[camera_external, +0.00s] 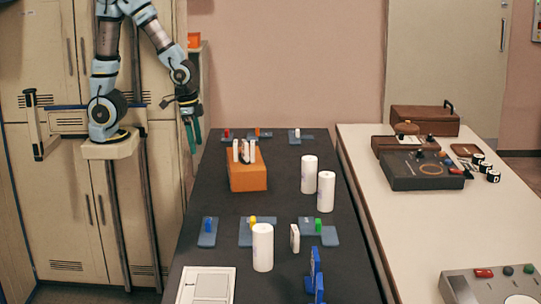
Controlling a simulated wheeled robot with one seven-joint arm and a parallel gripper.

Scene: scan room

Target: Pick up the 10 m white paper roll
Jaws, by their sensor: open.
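Three white upright paper rolls stand on the dark table (225,206). One roll (309,174) is right of the orange box, a second roll (326,191) stands just in front of it to the right, and a third roll (263,247) is nearer the camera. Any length marking is too small to read, so I cannot tell which is the 10 m one. My gripper (194,143), with green fingers, hangs pointing down by the table's far left edge. It is open and empty, well away from all three rolls.
An orange box (248,178) with white and dark items on top stands left of the two far rolls. Blue-grey plates with small coloured pieces (207,232) lie around. A white flat panel (206,286) is at the front left. A white table (399,218) with devices adjoins on the right.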

